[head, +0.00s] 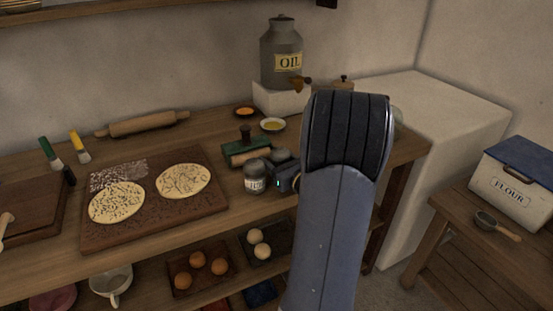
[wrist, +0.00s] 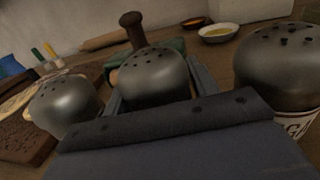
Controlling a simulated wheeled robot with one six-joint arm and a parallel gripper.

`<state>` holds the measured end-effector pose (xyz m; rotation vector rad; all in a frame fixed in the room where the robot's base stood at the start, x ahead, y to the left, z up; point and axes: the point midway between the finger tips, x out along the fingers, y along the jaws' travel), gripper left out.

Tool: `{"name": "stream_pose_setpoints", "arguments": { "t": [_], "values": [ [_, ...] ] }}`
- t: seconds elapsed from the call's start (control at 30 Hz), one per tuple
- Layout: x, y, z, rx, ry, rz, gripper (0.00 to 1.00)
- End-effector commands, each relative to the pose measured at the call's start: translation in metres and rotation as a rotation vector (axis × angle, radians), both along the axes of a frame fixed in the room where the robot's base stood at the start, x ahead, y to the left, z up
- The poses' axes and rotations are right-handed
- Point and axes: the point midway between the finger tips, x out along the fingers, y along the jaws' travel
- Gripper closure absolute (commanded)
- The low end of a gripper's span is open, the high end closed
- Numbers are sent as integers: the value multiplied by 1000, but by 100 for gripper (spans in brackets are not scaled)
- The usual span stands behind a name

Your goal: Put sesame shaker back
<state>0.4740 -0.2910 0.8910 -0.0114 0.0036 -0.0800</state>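Three grey dome-topped shakers show in the wrist view: a left one (wrist: 65,103), a middle one (wrist: 152,78) and a near right one (wrist: 278,62) with dark holes in its top and a partly visible label. My gripper (wrist: 160,95) has its fingers on both sides of the middle shaker, with no clear gap. Its base is hidden. In the head view my gripper (head: 287,179) is low at the counter, beside a labelled shaker (head: 255,179); another grey dome (head: 281,156) shows behind. My arm hides part of this group. I cannot read which label says sesame.
A green tray (head: 232,149) with a dark-knobbed tool is just behind the shakers. A yellow bowl (head: 273,125), an orange bowl (head: 246,111) and an oil can (head: 281,57) stand farther back. A board (head: 150,223) with two flatbreads lies left.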

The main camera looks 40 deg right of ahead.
Motion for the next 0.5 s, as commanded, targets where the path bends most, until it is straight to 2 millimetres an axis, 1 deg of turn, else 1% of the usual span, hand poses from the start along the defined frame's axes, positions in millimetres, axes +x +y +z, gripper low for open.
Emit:
{"name": "stream_pose_setpoints", "arguments": {
  "t": [0.03, 0.17, 0.2, 0.5],
  "values": [
    [0, 0, 0, 0, 0, 0, 40],
    [0, 0, 0, 0, 0, 0, 29],
    [0, 0, 0, 0, 0, 0, 28],
    [0, 0, 4, 0, 0, 0, 28]
  ]
}}
